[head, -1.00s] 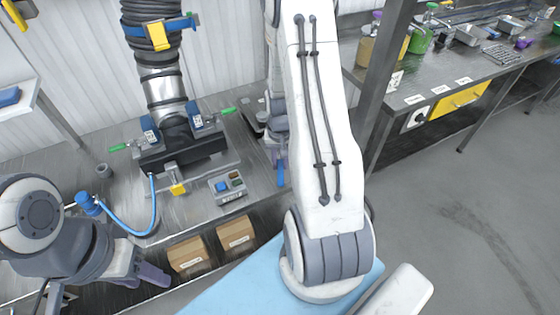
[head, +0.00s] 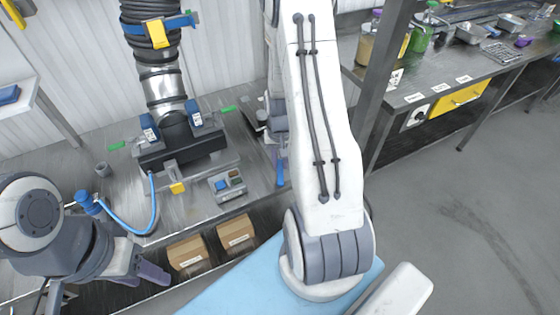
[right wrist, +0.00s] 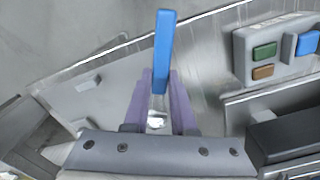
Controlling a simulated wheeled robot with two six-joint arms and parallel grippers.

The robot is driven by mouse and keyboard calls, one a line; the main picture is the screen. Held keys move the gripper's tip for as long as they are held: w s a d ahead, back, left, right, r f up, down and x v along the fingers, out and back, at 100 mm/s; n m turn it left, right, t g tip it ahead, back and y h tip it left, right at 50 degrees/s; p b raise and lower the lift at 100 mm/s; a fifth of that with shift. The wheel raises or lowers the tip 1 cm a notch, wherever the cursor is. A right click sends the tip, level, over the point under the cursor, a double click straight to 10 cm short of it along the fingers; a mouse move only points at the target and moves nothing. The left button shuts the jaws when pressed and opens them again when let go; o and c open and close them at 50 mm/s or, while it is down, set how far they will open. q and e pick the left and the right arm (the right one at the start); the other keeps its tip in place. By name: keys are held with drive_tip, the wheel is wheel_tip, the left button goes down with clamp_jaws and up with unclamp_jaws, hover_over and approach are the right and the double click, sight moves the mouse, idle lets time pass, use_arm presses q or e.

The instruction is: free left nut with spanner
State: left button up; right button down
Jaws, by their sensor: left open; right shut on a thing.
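A black clamp fixture (head: 183,151) sits on the steel bench under a vertical hose and metal pipe. It carries a left blue block (head: 148,127) and a right blue block (head: 194,113), each with a white label. A green piece shows beside each block. I cannot make out the left nut clearly. My right gripper (right wrist: 158,86) is shut on a blue-handled tool, seemingly the spanner (right wrist: 164,45). The spanner also shows in the head view (head: 281,172), right of the fixture and apart from it. My left gripper (head: 150,279) is open and empty, low at the left.
A control box (head: 228,185) with coloured buttons stands in front of the fixture. A blue hose (head: 132,230) curves over the bench at left. Two cardboard boxes (head: 187,253) (head: 236,233) lie below the bench edge. A grey post (head: 378,115) stands at right.

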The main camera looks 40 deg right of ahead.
drive_tip(key=shift+f+b, duration=0.45)
drive_tip(key=shift+f, duration=0.3)
idle(0.8)
drive_tip(key=shift+d, duration=0.1)
drive_tip(key=shift+s+d+n, duration=0.45)
drive_tip(key=shift+d+n, duration=0.1)
drive_tip(key=shift+n, duration=0.35)
drive_tip(key=shift+d, duration=0.1)
drive_tip(key=shift+s+d+n, duration=0.1)
drive_tip(key=shift+d+n, duration=0.1)
drive_tip(key=shift+n, duration=0.1)
drive_tip(key=shift+s+d+n, duration=0.2)
drive_tip(key=shift+d+n, duration=0.2)
drive_tip(key=shift+n, duration=0.2)
drive_tip(key=shift+p, duration=0.3)
